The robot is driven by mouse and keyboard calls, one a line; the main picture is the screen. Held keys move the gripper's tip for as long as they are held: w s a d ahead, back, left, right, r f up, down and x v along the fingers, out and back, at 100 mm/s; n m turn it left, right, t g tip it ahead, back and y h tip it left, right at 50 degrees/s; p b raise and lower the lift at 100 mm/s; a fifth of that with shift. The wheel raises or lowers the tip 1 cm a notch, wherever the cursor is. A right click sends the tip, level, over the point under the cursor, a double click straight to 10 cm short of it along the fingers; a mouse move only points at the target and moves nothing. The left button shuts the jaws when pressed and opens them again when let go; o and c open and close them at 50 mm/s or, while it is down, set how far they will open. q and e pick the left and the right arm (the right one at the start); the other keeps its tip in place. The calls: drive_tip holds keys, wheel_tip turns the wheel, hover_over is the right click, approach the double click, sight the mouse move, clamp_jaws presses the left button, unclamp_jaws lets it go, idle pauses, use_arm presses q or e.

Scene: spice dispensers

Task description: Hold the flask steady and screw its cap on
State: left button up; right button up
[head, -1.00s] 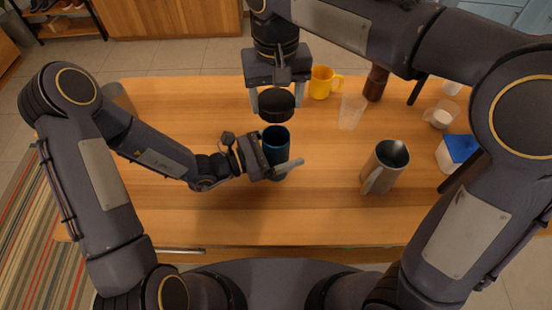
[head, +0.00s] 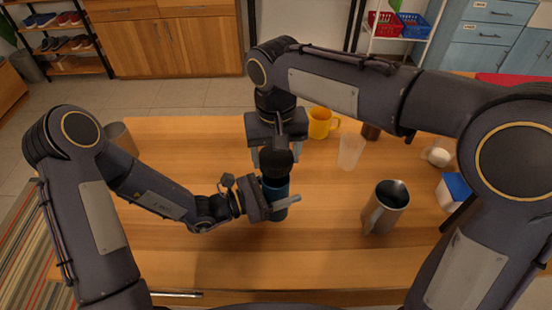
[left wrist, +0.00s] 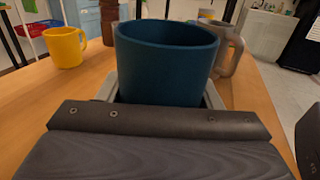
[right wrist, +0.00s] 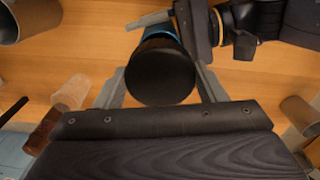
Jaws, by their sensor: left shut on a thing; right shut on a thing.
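The dark blue flask (head: 275,198) stands upright on the wooden table. My left gripper (head: 280,204) is shut around its side. In the left wrist view the flask (left wrist: 165,75) shows an open, bare rim between the fingers, with no cap on it. My right gripper (head: 277,158) is shut on the black cap (head: 280,161) above the flask. In the head view the cap overlaps the flask's mouth and hides it. In the right wrist view the cap (right wrist: 160,72) sits between both fingers, with a strip of the blue flask (right wrist: 160,33) showing behind it.
A yellow mug (head: 320,123) and a clear cup (head: 351,151) stand behind and right of the flask. A metal pitcher (head: 386,208) stands to the right, with a blue-and-white box (head: 453,190) beyond it. The table left of the flask is mostly clear.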

sight(274, 190)
drive_tip(key=shift+f, duration=0.55)
drive_tip(key=shift+f, duration=0.85)
drive_tip(key=shift+f, duration=0.55)
